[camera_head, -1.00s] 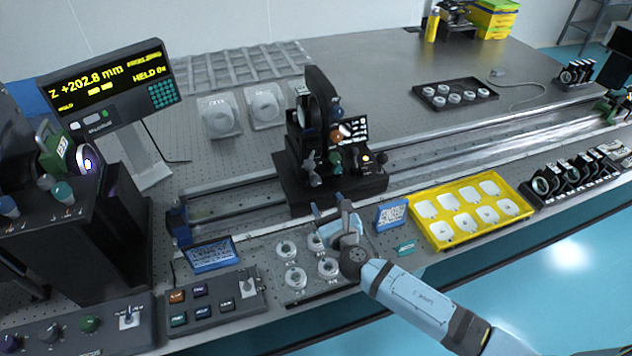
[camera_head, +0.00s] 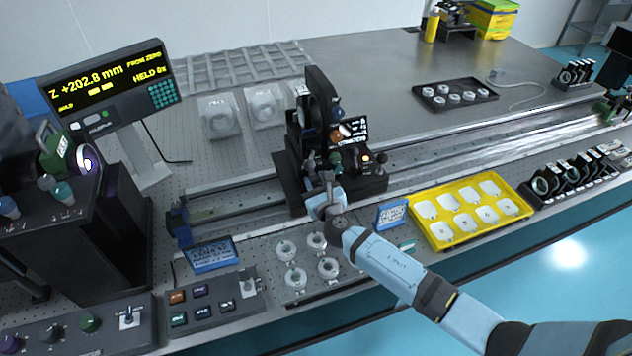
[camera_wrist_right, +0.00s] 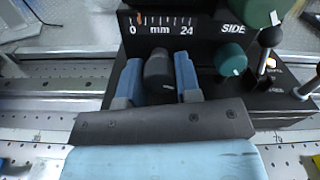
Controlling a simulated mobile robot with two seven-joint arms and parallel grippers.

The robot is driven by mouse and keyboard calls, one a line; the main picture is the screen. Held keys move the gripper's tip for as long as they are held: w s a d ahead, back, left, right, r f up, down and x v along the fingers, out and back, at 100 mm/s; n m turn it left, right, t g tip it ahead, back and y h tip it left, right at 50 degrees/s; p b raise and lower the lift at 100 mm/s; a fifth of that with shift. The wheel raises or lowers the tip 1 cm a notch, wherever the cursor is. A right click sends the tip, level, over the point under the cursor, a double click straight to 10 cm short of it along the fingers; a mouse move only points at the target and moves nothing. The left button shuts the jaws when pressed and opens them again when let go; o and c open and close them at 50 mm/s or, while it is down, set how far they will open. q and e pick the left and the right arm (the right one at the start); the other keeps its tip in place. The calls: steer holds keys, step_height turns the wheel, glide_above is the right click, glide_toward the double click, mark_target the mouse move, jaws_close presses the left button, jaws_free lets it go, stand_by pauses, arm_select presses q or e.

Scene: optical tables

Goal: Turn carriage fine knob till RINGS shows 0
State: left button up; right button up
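The black carriage (camera_head: 290,180) stands on the rail in the head view. In the right wrist view, its face (camera_wrist_right: 200,22) bears a 0 to 24 mm scale with an orange mark near the 0 end, and the word SIDE. A dark grey knob (camera_wrist_right: 158,70) lies between the blue fingers of my right gripper (camera_wrist_right: 159,78). The fingers look apart on either side of it; firm contact cannot be made out. My right gripper (camera_head: 322,190) also shows at the carriage's front in the head view. A small carriage screen (camera_head: 352,129) is unreadable. My left gripper is not seen.
A teal knob (camera_wrist_right: 231,59) and a black ball-topped lever (camera_wrist_right: 270,38) are close right of the fingers. A display (camera_head: 105,85) reads Z +202.8 mm, FROM ZERO, HELD 0s. A yellow tray (camera_head: 420,228) and ring holders (camera_head: 327,268) lie in front of the rail.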

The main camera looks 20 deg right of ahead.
steer(key=shift+c, duration=1.4)
steer(key=shift+f+m+b, duration=0.2)
steer(key=shift+m+b, duration=0.55)
steer(key=shift+m, duration=0.15)
steer(key=m, duration=0.1)
steer(key=m+b, duration=0.1)
steer(key=shift+r+m, duration=0.2)
steer(key=shift+m, duration=0.1)
steer(key=o, duration=0.9)
steer(key=shift+o, duration=0.2)
steer(key=shift+s, duration=0.1)
steer(key=s, duration=1.3)
steer(key=shift+s+d, duration=0.2)
steer(key=shift+s, duration=0.15)
